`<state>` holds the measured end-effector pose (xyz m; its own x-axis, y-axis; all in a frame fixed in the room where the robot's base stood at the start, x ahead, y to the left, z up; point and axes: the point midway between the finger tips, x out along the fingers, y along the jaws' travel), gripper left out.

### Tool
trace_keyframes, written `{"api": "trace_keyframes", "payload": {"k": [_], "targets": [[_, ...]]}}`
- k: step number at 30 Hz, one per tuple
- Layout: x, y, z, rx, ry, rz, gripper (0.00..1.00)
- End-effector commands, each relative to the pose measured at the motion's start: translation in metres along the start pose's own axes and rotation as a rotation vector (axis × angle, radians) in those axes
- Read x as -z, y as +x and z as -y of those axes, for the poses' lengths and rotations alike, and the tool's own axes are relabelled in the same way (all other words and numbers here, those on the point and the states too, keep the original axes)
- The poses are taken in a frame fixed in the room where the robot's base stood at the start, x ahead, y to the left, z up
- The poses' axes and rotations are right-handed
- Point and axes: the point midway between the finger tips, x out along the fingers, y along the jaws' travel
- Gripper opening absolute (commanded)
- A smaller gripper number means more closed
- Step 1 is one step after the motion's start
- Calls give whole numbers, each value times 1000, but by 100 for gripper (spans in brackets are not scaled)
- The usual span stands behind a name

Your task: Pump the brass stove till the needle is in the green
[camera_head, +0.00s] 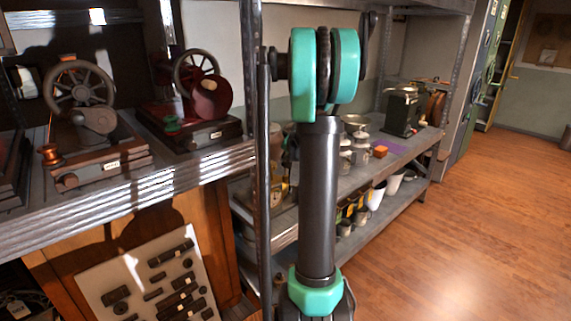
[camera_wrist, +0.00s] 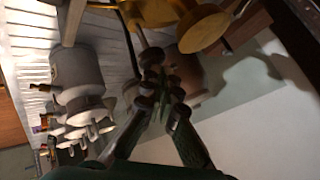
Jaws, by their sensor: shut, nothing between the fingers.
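In the wrist view my gripper (camera_wrist: 162,88) reaches in from the bottom, its dark fingers drawn together and empty. Just beyond its tips, at the top, are yellow brass parts (camera_wrist: 152,12) and a round brass piece (camera_wrist: 203,27), which look like the brass stove. I cannot tell whether the fingertips touch anything there. I cannot make out the pump knob, a gauge face, a needle or a green zone. In the head view a brass-coloured item (camera_head: 277,192) shows partly on the shelf behind a post and my arm. My gripper is not visible there.
A grey cylinder with white fittings (camera_wrist: 80,82) stands close left of my fingers. In the head view, wheeled machines (camera_head: 92,120) fill the left shelf. A metal post (camera_head: 252,110) stands beside my arm. The wooden floor (camera_head: 480,220) at right is clear.

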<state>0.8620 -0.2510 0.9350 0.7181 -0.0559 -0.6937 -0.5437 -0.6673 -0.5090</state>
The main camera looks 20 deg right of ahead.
Motion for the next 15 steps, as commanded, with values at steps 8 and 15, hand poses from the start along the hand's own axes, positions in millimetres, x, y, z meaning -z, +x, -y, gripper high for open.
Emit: {"api": "trace_keyframes", "payload": {"k": [8, 15], "targets": [[-4, 3, -3, -3, -2, 7, 0], [-7, 5, -4, -4, -3, 9, 0]]}}
